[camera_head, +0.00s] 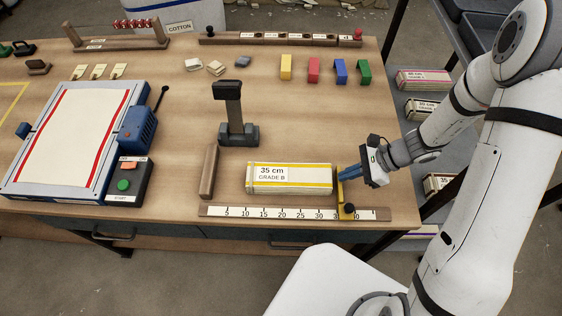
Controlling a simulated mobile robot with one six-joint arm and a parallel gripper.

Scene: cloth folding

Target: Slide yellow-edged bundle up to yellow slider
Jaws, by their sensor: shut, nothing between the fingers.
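The yellow-edged bundle (289,179) is a white block with yellow edges, marked "35 cm GRADE B". It lies on the table just behind the ruler (270,212). The yellow slider (341,192) stands at the ruler's right part, with a black knob at its foot. The bundle's right end is at or very close to the slider; I cannot tell if they touch. My gripper (349,172) is shut and empty, its blue fingers pointing left just right of the slider's upright. Whether the fingertips touch the slider is unclear.
A wooden block (209,171) stands left of the bundle, with a gap between. A black stand (236,118) rises behind. Yellow, red, blue and green clips (313,70) line the back right. A framed cloth machine (80,135) and control box (128,182) fill the left.

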